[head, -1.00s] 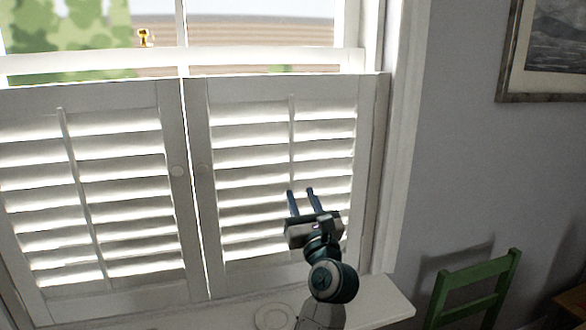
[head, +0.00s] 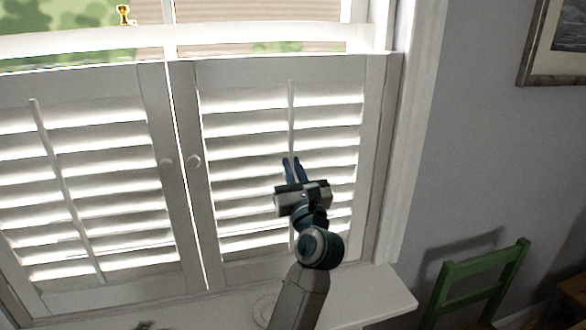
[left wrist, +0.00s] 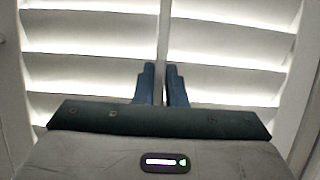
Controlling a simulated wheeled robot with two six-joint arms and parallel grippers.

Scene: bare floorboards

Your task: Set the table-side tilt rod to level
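The table-side tilt rod (head: 291,120) is the thin upright white bar down the middle of the right shutter panel, on the side of the chair and wooden table. It also shows in the left wrist view (left wrist: 163,30). The slats (head: 235,128) behind it are tilted, with bright light between them. My left gripper (head: 290,160) is at the rod's middle, its two blue fingers close together. In the left wrist view the fingers (left wrist: 161,72) sit either side of the rod, with no clear gap. The rod's part behind the gripper is hidden. My right gripper is out of view.
The left shutter panel has its own tilt rod (head: 65,190). A white sill (head: 375,295) lies below with a pale round object (head: 265,308). A green chair (head: 480,280) stands at right.

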